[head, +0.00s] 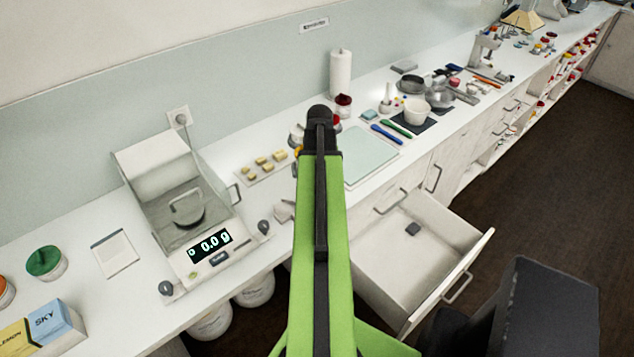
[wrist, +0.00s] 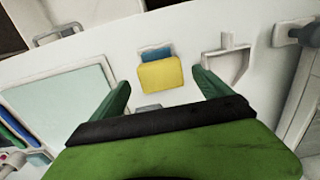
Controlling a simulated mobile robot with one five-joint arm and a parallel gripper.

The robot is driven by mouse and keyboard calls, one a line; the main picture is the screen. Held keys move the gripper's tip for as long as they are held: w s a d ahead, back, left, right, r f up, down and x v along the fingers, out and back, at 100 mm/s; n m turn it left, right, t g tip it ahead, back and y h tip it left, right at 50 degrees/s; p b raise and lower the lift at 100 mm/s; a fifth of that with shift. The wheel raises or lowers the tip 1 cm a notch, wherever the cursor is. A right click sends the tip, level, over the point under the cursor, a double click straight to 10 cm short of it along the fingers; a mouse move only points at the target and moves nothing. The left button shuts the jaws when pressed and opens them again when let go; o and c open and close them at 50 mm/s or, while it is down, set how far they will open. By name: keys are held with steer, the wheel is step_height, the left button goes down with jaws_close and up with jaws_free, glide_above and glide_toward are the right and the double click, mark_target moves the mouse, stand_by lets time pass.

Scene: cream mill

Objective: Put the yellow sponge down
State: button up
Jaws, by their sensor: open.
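The yellow sponge (wrist: 160,75) shows in the wrist view, lying on or just over the white counter, with a blue piece (wrist: 155,53) showing along its far edge. I cannot tell whether the two are joined or stacked. My gripper (wrist: 160,79) is open, with one green finger on each side of the sponge and visible gaps between the fingers and the sponge. In the head view my own arm hides the gripper and the sponge.
A pale mat (head: 370,156) lies left of the sponge in the wrist view; a white scoop (wrist: 228,62) lies right of it. The balance (head: 205,245) reads 0.0 g. A drawer (head: 425,262) stands open below the counter.

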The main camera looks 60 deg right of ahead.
step_height(320, 180, up, 9)
steer(key=p, duration=0.7)
steer(key=shift+f, duration=0.1)
